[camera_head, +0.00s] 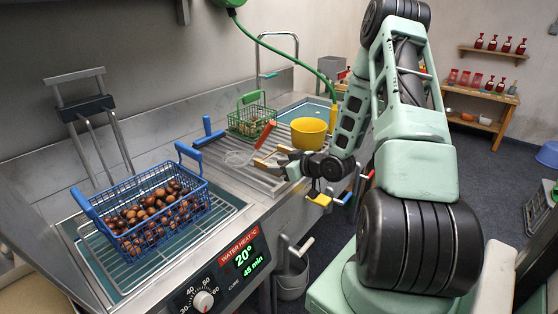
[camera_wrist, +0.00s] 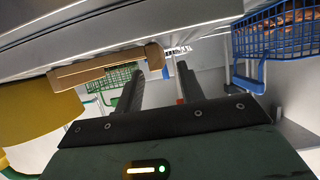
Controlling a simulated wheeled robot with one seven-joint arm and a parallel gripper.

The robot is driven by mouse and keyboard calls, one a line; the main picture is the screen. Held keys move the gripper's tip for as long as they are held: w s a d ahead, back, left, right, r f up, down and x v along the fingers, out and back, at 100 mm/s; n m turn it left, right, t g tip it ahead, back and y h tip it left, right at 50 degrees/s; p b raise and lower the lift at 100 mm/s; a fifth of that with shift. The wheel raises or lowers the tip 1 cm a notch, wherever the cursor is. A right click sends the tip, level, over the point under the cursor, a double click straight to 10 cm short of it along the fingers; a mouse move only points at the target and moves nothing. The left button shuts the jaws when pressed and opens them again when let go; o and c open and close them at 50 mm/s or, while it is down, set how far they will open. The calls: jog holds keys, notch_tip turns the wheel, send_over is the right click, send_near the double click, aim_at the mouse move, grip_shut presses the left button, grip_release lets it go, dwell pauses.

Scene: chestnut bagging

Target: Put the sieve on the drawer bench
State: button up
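I cannot tell for sure which thing is the sieve. A yellow bowl (camera_head: 308,132) stands at the counter's front edge, just behind my gripper (camera_head: 281,166). In the wrist view my gripper (camera_wrist: 156,78) has its two dark fingers apart with nothing clearly between them. A wooden bar (camera_wrist: 105,68) is close beside the fingers there, near a yellow surface (camera_wrist: 30,120). No drawer bench is clearly identifiable.
A blue wire basket of chestnuts (camera_head: 150,215) sits on the left rack. A green basket (camera_head: 250,121) stands further back. A grey bucket (camera_head: 291,283) is below the counter front. A wooden bench (camera_head: 483,95) with jars stands at the far wall. Dark floor between is open.

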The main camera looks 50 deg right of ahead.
aim_at(261, 161)
jog(key=shift+p+x, duration=0.4)
jog(key=shift+x, duration=1.6)
grip_shut()
jog(key=shift+r, duration=0.15)
jog(key=shift+r, duration=0.75)
jog(key=shift+s+d+r+b, duration=0.1)
jog(key=shift+r+b, duration=0.4)
jog(key=shift+r, duration=0.5)
jog(key=s+d+b, duration=0.1)
jog(key=s+b, duration=0.1)
jog(key=s, duration=1.5)
jog(key=shift+s+b, duration=0.35)
jog(key=shift+s, duration=0.05)
